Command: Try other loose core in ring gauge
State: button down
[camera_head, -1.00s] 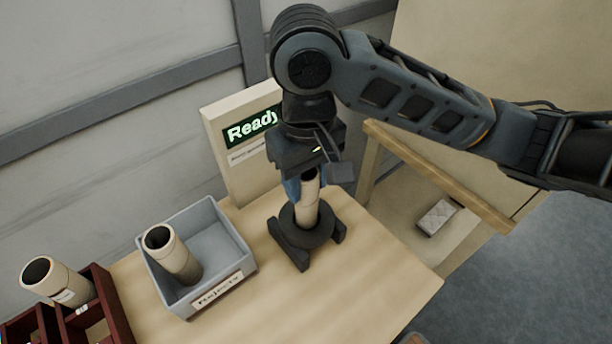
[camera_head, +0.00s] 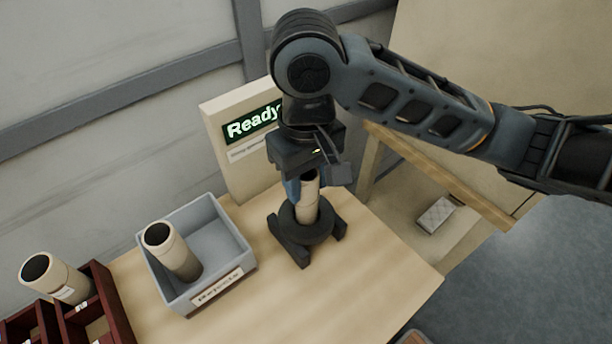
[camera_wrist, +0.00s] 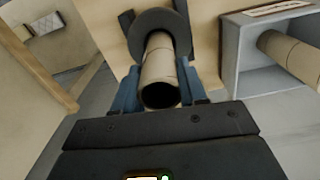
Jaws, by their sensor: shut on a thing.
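A tan core tube (camera_head: 308,200) stands upright with its lower end inside the black ring gauge (camera_head: 306,232). My gripper (camera_head: 304,186) is shut on this core above the ring. In the wrist view the blue fingers of my gripper (camera_wrist: 160,90) lie on both sides of the core (camera_wrist: 159,72), and its open end faces the camera. The ring (camera_wrist: 160,22) shows around its far end. How far the core goes through the ring is hidden. Another core (camera_head: 172,252) leans in the grey Rejects bin (camera_head: 240,262); it also shows in the wrist view (camera_wrist: 288,55).
A panel reading "Ready" (camera_head: 216,130) stands behind the gauge. A dark red rack (camera_head: 112,300) at the lower left holds a core (camera_head: 56,280). The tabletop (camera_head: 350,270) right of the gauge is clear. A wooden rail (camera_head: 440,175) and a small patterned block (camera_head: 436,215) lie farther right.

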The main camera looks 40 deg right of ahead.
jog(key=shift+f, duration=0.65)
dwell(0.5)
jog(key=shift+r, duration=0.1)
dwell(1.9)
notch_tip(320, 180, up, 5)
jog(key=p, duration=0.5)
jog(key=shift+r+p, duration=0.4)
jog(key=shift+r, duration=2)
